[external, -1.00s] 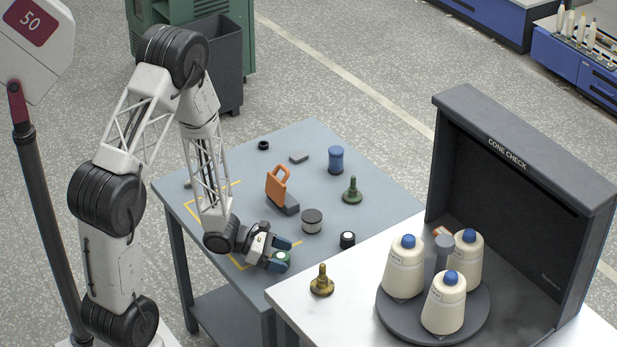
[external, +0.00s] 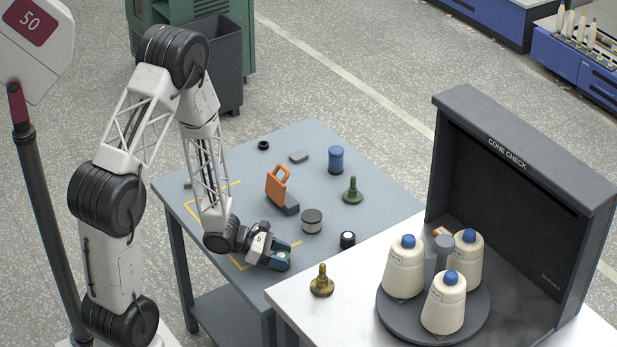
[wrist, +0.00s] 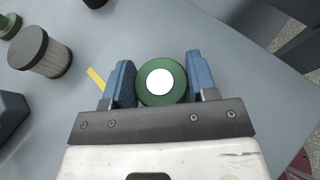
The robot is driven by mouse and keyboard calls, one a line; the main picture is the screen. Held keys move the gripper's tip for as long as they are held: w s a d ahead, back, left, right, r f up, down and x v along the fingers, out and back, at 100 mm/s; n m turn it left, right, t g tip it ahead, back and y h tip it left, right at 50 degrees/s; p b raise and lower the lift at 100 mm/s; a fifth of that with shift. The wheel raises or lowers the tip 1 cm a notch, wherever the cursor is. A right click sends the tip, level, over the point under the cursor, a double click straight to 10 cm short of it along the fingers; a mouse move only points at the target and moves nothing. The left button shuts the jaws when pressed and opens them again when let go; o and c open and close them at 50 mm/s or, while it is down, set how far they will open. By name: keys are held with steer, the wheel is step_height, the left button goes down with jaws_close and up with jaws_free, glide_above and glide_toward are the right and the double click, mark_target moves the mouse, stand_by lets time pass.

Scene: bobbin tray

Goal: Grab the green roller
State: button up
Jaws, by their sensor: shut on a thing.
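The green roller (wrist: 162,85), round and green with a white centre, sits between the two blue fingers of my gripper (wrist: 160,82) in the wrist view. The fingers press on it from both sides. In the external view my gripper (external: 281,256) is low at the near edge of the grey table, by the yellow marking. There the roller is mostly hidden by the fingers. I cannot tell whether it touches the table top.
A dark cylinder (external: 312,221), black-and-white roller (external: 347,240), orange-handled tool (external: 280,189), dark green knob-like piece (external: 352,191) and blue spool (external: 336,160) stand on the grey table (external: 225,168). A brass piece (external: 321,282) and cones (external: 404,267) are on the white table.

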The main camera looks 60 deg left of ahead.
mark_target(281, 255)
steer(key=shift+r, duration=0.2)
steer(key=shift+r, duration=1.6)
steer(key=s+d+r, duration=0.1)
steer(key=s+d, duration=0.1)
steer(key=s, duration=1.3)
steer(key=shift+s+d+r, duration=0.2)
steer(key=shift+s+d, duration=0.05)
steer(key=shift+s, duration=0.15)
